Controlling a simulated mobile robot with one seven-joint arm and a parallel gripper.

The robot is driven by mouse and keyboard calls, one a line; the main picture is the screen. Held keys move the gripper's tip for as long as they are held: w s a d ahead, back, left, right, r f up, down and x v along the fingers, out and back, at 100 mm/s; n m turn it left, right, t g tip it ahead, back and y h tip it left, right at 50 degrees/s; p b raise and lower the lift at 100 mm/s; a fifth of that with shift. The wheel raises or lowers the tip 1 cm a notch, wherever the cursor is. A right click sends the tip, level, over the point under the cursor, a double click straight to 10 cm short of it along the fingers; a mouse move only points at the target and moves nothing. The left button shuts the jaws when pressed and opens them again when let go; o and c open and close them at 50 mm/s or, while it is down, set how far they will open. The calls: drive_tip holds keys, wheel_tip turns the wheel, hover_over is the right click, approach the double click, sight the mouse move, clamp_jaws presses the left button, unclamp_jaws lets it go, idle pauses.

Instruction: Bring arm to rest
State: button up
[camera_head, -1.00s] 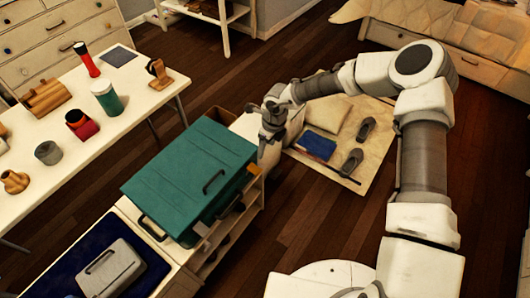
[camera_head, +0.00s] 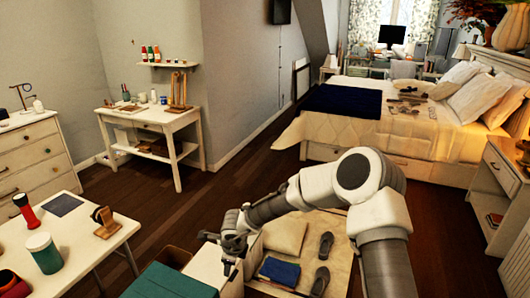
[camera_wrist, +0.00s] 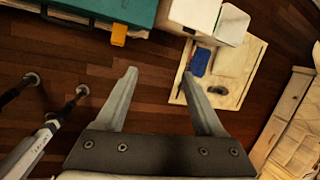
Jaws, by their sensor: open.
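My gripper (camera_wrist: 160,90) is open and empty in the wrist view, its two fingers spread above bare dark wood floor. In the head view my gripper (camera_head: 232,250) hangs at the end of my bent arm, near the white box-like unit (camera_head: 213,262) beside the teal case (camera_head: 165,283). Its fingertips are too small there to make out clearly. In the wrist view the teal case (camera_wrist: 115,8) with an orange latch lies at the top left, apart from the fingers.
A beige mat (camera_head: 335,235) on the floor holds a cushion (camera_head: 285,236), blue cloth (camera_head: 279,270) and grey slippers (camera_head: 323,262). A white table (camera_head: 85,235) with several items stands at left. The bed (camera_head: 420,130) is at the back right. Dark floor (camera_head: 225,200) is open between.

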wheel_tip(320, 180, up, 20)
drive_tip(key=w+d+n+t+y, duration=0.2)
drive_tip(key=n+t, duration=0.2)
drive_tip(key=n, duration=0.5)
drive_tip(key=s+d+r+n, duration=0.4)
drive_tip(key=s+d+r, duration=0.1)
drive_tip(key=s, duration=0.3)
drive_tip(key=s+d+r+n, duration=0.4)
drive_tip(key=s+d+r, duration=0.2)
drive_tip(key=s, duration=0.2)
drive_tip(key=shift+s+r+n+g+h, duration=0.3)
drive_tip(key=shift+s+r+n+g, duration=0.05)
drive_tip(key=shift+s+n+g, duration=0.05)
drive_tip(key=s+d+h, duration=0.1)
drive_tip(key=s+d, duration=0.3)
drive_tip(key=s, duration=0.1)
drive_tip(key=s+d+n+g+h, duration=0.1)
drive_tip(key=s+d, duration=0.3)
drive_tip(key=s, duration=0.1)
drive_tip(key=s+d+n+h, duration=0.1)
drive_tip(key=s+d, duration=0.3)
drive_tip(key=shift+s+f, duration=0.1)
drive_tip(key=shift+s, duration=0.3)
drive_tip(key=shift+c, duration=0.9)
drive_tip(key=shift+s, duration=0.1)
drive_tip(key=shift+c, duration=0.7)
